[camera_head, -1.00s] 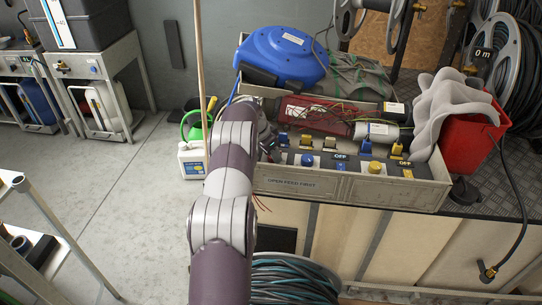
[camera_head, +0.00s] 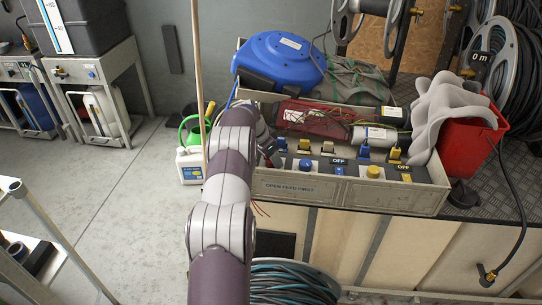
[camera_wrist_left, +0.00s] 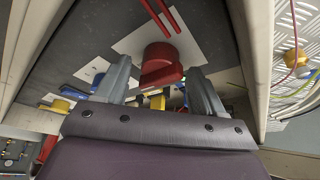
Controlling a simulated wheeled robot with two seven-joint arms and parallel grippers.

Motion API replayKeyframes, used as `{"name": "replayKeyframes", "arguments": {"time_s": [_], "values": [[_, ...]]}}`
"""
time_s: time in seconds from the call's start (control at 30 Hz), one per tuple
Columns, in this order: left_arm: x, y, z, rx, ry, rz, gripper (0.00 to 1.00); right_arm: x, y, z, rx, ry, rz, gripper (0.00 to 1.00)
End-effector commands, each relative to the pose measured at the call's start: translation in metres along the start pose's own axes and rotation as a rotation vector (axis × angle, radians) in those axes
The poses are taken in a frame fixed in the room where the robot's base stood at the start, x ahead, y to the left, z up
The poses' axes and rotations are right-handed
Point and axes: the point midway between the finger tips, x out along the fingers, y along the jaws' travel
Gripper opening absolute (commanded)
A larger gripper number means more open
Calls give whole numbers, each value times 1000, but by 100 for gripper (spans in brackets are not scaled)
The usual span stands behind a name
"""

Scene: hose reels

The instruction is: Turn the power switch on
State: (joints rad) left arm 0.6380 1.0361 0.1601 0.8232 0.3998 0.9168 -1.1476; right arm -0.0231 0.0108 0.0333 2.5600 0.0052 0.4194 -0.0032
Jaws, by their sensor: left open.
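A red rotary switch with a raised grip (camera_wrist_left: 160,68) stands on a pale plate on the dark panel in the left wrist view. My left gripper (camera_wrist_left: 160,88) is open, with one finger on each side of the red switch; I cannot tell whether they touch it. In the head view my left arm comes up from the bottom, and its gripper (camera_head: 266,150) is at the left end of the control panel. The arm hides most of that end. The panel also has a blue knob (camera_head: 305,164), a yellow knob (camera_head: 373,171) and a display reading OFF (camera_head: 339,161).
The panel sits in a grey tray (camera_head: 290,190) marked OPEN FEED FIRST. A blue hose reel (camera_head: 280,55), red box (camera_head: 320,116), grey cylinder (camera_head: 374,135) and red bucket (camera_head: 470,142) crowd behind and beside it. A white jug (camera_head: 190,165) stands on the floor left.

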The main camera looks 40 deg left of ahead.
Motion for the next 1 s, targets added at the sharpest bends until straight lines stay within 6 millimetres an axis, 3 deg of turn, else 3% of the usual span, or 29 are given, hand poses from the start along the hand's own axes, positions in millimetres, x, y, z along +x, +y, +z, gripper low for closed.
{"name": "replayKeyframes", "arguments": {"time_s": [0.2,0.3,0.43,0.6,1.0], "values": [[-51,0,-3,1,3,-5,69,-4,0,0,0,0,0,43],[-85,0,-6,2,2,-3,69,-25,0,-3,0,0,0,43],[-111,0,-6,2,2,-3,69,-40,0,-5,0,0,0,43],[-124,1,-4,3,2,-2,69,-46,0,-6,0,0,0,43],[-123,1,-3,3,2,-3,69,-45,0,-5,0,0,0,43]]}}
